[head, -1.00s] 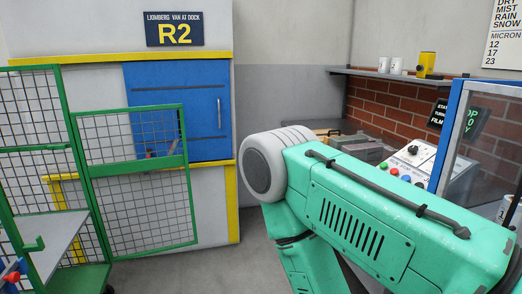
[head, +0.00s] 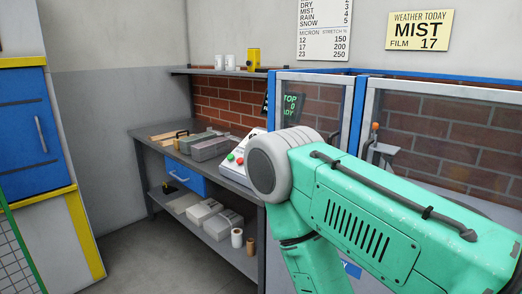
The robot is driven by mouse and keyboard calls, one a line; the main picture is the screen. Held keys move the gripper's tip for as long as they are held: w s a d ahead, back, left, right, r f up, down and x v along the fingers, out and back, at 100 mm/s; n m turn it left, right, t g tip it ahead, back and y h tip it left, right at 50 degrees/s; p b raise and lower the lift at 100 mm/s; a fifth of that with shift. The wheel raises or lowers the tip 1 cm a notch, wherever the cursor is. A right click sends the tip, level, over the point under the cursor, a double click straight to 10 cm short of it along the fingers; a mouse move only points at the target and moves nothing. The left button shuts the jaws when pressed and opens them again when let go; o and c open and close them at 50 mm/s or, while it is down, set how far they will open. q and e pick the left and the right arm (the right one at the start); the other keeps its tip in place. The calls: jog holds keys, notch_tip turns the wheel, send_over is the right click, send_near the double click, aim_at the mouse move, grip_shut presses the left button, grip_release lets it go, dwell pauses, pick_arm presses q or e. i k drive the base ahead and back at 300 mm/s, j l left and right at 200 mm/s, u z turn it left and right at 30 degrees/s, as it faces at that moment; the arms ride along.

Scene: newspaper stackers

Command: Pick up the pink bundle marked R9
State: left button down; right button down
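No pink bundle and no R9 marking show in the head view. Neither of my grippers is in view. A green link of my own arm with a grey joint cap fills the lower right and hides part of the machine behind it.
A grey workbench (head: 151,146) with boxes on top and a lower shelf stands ahead. A blue door (head: 25,145) is at left. Grey floor (head: 165,262) lies open before the bench.

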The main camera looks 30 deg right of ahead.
aim_at(206, 150)
jog(key=z, duration=0.85)
jog(key=i+j+z, duration=0.15)
jog(key=z, duration=0.2)
jog(key=i+j+z, duration=0.15)
jog(key=z, duration=0.2)
jog(key=i+j+z, duration=0.1)
jog(key=j+z, duration=0.25)
jog(key=l, duration=0.15)
